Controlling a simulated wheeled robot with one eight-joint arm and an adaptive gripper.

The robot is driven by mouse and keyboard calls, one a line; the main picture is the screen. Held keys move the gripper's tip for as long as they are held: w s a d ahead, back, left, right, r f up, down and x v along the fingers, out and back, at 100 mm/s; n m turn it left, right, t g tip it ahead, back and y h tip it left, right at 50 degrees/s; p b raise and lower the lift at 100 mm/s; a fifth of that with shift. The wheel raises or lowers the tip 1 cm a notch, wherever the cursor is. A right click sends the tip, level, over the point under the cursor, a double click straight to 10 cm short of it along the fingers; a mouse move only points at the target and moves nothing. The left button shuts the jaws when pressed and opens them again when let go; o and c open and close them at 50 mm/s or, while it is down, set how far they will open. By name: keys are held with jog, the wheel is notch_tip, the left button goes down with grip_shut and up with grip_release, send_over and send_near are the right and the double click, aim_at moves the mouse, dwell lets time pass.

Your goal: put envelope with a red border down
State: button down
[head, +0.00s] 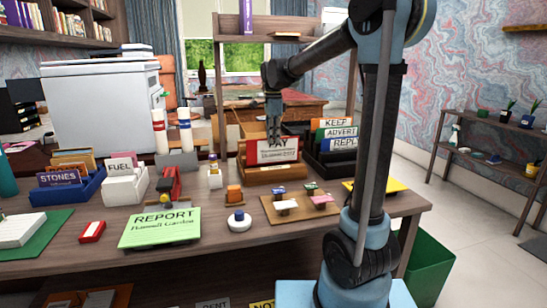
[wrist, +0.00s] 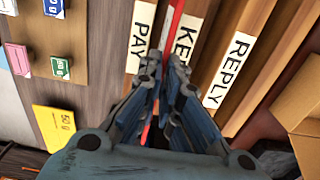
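The envelope with a red border (head: 292,155) stands upright at the wooden sorter labelled PAY (head: 273,175) in the head view. In the wrist view the envelope (wrist: 176,18) shows edge-on as a thin red and white strip between the PAY and KEEP labels. My gripper (head: 274,138) points down at the envelope's top edge. In the wrist view its fingers (wrist: 163,75) are closed together with the strip between them. Whether the envelope's lower edge touches the sorter is hidden.
A black rack with KEEP, ADVERT and REPLY dividers (head: 338,143) stands close on the right. A board with small colored blocks (head: 270,212) lies in front. A green REPORT folder (head: 160,228), a white box labelled FUEL (head: 125,187) and a blue STONES box (head: 70,195) are left.

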send_over(274, 163)
jog(key=shift+f, duration=2.9)
jog(key=c, duration=1.8)
grip_release()
jog(key=shift+r, duration=0.1)
notch_tip(274, 163, up, 12)
jog(key=shift+f, duration=0.1)
